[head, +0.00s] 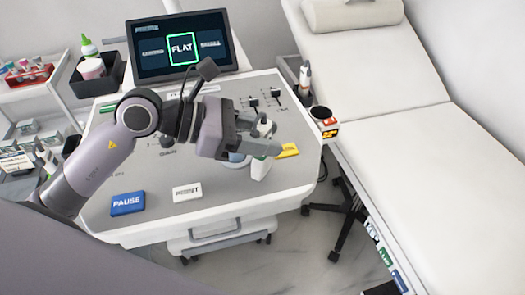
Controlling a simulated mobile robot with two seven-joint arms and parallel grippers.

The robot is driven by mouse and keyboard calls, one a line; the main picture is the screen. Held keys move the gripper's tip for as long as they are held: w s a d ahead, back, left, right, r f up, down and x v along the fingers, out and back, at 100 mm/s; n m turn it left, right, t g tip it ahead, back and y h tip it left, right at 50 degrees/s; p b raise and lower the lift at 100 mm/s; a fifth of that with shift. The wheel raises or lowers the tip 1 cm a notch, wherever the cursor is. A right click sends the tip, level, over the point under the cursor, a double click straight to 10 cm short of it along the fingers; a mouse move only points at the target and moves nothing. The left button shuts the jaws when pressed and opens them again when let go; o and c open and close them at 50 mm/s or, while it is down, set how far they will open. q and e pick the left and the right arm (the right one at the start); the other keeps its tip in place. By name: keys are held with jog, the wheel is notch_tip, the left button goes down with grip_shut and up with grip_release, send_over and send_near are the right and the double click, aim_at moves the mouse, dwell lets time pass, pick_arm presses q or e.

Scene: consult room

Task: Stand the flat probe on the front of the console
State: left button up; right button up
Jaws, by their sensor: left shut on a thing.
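The flat probe (261,169) looks white and roughly upright over the front right part of the console (233,188). My left gripper (264,147) is shut on it, and a finger crosses its middle. White parts of it show above and below that finger. Whether its lower end touches the console top, I cannot tell. The console screen (181,47) shows FLAT in a green frame. My right gripper is not in view.
A blue PAUSE key (128,203), a white key (187,191) and a yellow key (287,150) lie on the console. Sliders (253,103) stand behind my gripper. A dark-topped cup (322,117) and another holder (304,80) line the right edge, beside the couch (400,75).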

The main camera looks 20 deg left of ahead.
pick_arm(q)
jog(key=shift+f, duration=2.15)
jog(key=shift+f, duration=0.2)
jog(key=o, duration=0.9)
jog(key=shift+o, duration=0.2)
jog(key=shift+r, duration=0.1)
